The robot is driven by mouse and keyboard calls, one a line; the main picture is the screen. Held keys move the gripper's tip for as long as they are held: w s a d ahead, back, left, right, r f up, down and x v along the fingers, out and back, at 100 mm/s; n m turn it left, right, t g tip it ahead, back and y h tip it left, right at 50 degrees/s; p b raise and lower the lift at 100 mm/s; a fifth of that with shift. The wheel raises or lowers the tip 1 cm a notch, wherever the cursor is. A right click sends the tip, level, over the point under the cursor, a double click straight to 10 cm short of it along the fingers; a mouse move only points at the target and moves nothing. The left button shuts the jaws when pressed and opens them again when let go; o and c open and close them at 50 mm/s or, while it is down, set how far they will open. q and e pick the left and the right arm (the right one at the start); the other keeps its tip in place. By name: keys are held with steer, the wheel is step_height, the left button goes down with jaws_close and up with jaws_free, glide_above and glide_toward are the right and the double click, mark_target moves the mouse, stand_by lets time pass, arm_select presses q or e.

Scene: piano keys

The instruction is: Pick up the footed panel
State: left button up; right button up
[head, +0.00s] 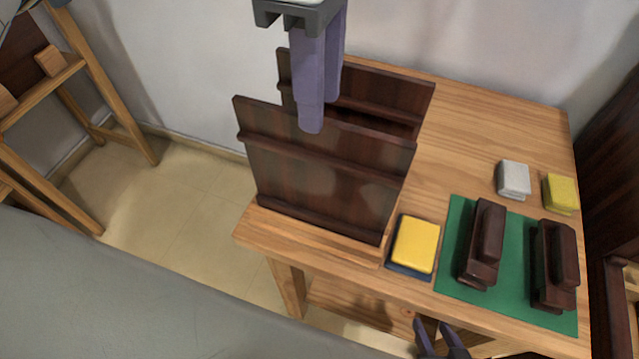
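A dark brown wooden panel (318,185) stands upright, leaning slightly, near the left front of the wooden table, with one ledge across its upper part and another along its bottom. A similar panel (385,95) stands behind it. Which one is the footed panel is unclear. My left gripper (318,118) comes down from above at the front panel's top edge. One purple finger overlaps its front face, and the other shows farther back, between the panels. My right gripper (433,322) is open and empty at the table's front edge.
A yellow block on a dark blue one (415,246) lies right of the front panel. Two dark brown blocks (483,245) rest on a green mat (510,262). White (514,177) and yellow (560,192) blocks lie behind. The table's back middle (480,125) is clear.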

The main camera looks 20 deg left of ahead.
mark_target(320, 148)
arm_select(q)
steer(key=shift+s+f, duration=0.1)
steer(key=shift+f, duration=2.65)
jaws_close()
steer(key=shift+r, duration=0.1)
